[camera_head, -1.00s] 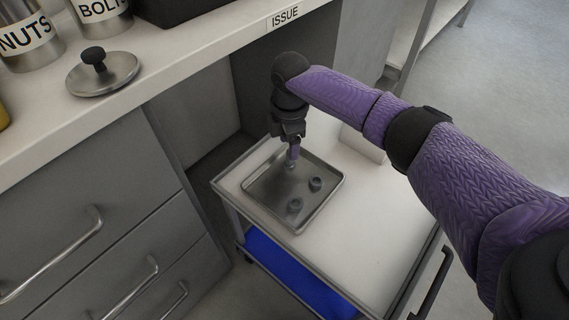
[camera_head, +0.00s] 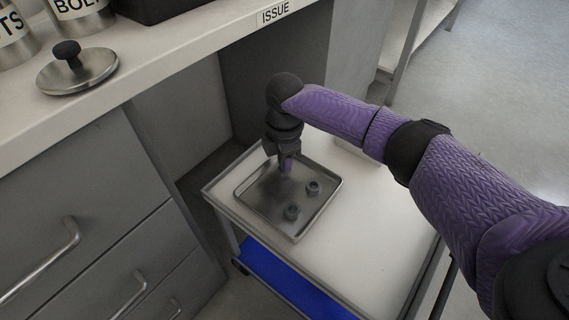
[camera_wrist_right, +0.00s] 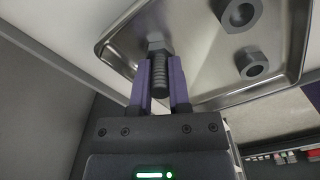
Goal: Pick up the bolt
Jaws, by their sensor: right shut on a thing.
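The bolt (camera_wrist_right: 159,68) is a grey hex-head bolt with a threaded shank, seen in the right wrist view. My right gripper (camera_wrist_right: 161,88) is shut on it, with one purple finger on each side of the shank. In the head view my right gripper (camera_head: 286,168) points down over the metal tray (camera_head: 247,200), and the bolt is hidden there. I cannot tell whether the bolt touches the tray. Two grey nuts lie in the tray, one nearer (camera_head: 291,212) and one farther right (camera_head: 312,188). My left gripper is out of view.
The tray sits on a white cart top (camera_head: 345,240) with bare room to its right. A grey drawer cabinet (camera_head: 90,230) with a white counter stands at left. On the counter are a knobbed metal lid (camera_head: 77,70), labelled canisters (camera_head: 80,8) and a black bin (camera_head: 155,8).

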